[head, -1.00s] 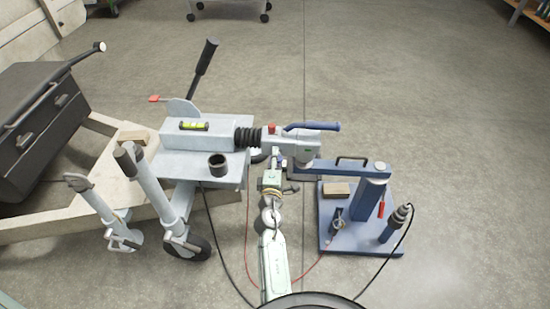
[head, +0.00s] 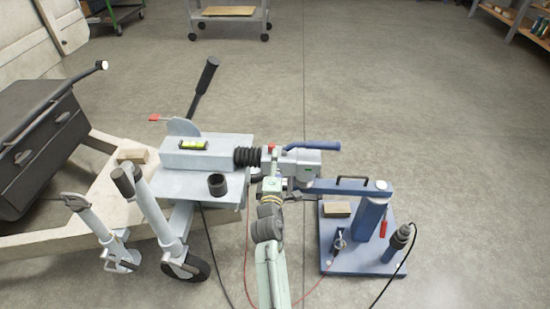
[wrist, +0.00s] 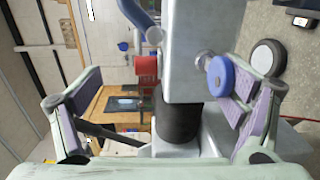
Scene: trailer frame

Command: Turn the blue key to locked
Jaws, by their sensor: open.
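The blue key (wrist: 222,78) shows in the wrist view as a round blue head beside a silver lock barrel (wrist: 204,61) on the side of the grey coupling head (wrist: 182,75). My gripper (wrist: 163,92) is open and its pads stand apart, one at each side of the picture. The key is close to the right finger and overlaps it in the picture; I cannot tell whether they touch. No finger is closed on the key. In the head view the coupling head (head: 305,160) is at the end of the drawbar, with my gripper (head: 287,186) just in front. I cannot make out the key there.
A blue handle (head: 313,146) and a red knob (head: 271,149) sit on top of the coupling. A blue stand (head: 371,222) with tools is to the right. The jockey wheel tube (head: 150,205) is to the left. Open floor lies beyond.

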